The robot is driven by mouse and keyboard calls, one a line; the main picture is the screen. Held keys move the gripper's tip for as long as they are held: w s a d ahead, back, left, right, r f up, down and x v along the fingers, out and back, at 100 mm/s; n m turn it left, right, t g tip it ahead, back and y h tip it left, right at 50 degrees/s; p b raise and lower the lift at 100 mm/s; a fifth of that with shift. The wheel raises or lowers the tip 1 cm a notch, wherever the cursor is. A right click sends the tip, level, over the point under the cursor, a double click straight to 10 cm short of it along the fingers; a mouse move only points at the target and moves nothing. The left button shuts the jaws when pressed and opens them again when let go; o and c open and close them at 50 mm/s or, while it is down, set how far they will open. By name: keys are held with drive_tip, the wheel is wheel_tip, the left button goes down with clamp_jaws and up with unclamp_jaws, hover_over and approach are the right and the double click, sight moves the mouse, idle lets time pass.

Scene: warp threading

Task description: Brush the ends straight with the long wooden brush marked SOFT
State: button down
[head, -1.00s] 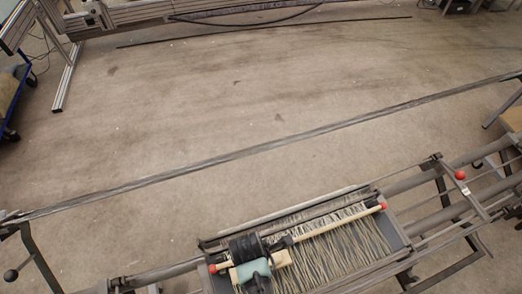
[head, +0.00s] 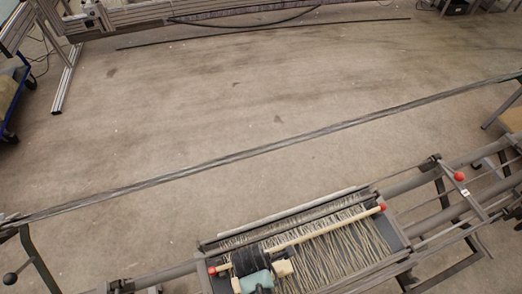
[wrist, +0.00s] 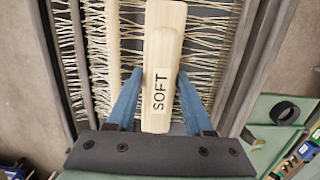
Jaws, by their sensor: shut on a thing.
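The long pale wooden brush marked SOFT (wrist: 165,30) is held between the two blue fingers of my gripper (wrist: 160,80). Its label faces the wrist camera. In the head view a pale end of the brush (head: 286,268) shows beside my gripper (head: 262,272), low over the left part of the thread frame. Many pale thread ends (head: 345,243) lie across the frame to the right; the wrist view shows them on both sides of the brush, some wavy. The brush's underside is hidden, so I cannot tell whether it touches the threads.
A wooden rod with red ends (head: 330,228) crosses the thread frame. The grey frame edge (head: 398,238) bounds the threads on the right. A red knob (head: 459,177) stands on the rail further right. A long thin dark band (head: 260,148) spans the open floor behind.

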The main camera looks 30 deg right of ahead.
drive_tip(key=shift+s+a+f+p, duration=0.1)
drive_tip(key=shift+s+a+p, duration=0.1)
drive_tip(key=shift+s, duration=0.5)
drive_tip(key=shift+s+a+f+p, duration=0.1)
drive_tip(key=shift+s+f+p, duration=0.1)
drive_tip(key=shift+s, duration=0.45)
drive_tip(key=shift+s+a+f+p, duration=0.1)
drive_tip(key=shift+s+p, duration=0.1)
drive_tip(key=shift+s, duration=0.5)
drive_tip(key=shift+s+a+p, duration=0.25)
drive_tip(key=shift+s+p, duration=0.3)
drive_tip(key=shift+s, duration=0.65)
drive_tip(key=shift+r, duration=0.1)
drive_tip(key=r+p, duration=0.3)
drive_tip(key=p, duration=0.1)
drive_tip(key=shift+w+r, duration=0.2)
drive_tip(key=shift+r, duration=0.2)
drive_tip(key=w+d+b, duration=0.1)
drive_tip(key=w+d, duration=0.1)
drive_tip(key=d, duration=0.2)
drive_tip(key=w+d+f+b, duration=0.1)
drive_tip(key=d+b, duration=0.1)
drive_tip(key=d, duration=0.2)
drive_tip(key=w+d+f+b, duration=0.1)
drive_tip(key=w+d+b, duration=0.1)
drive_tip(key=d, duration=0.2)
drive_tip(key=shift+w, duration=0.3)
drive_tip(key=shift+d+r, duration=0.15)
drive_tip(key=shift+d, duration=0.1)
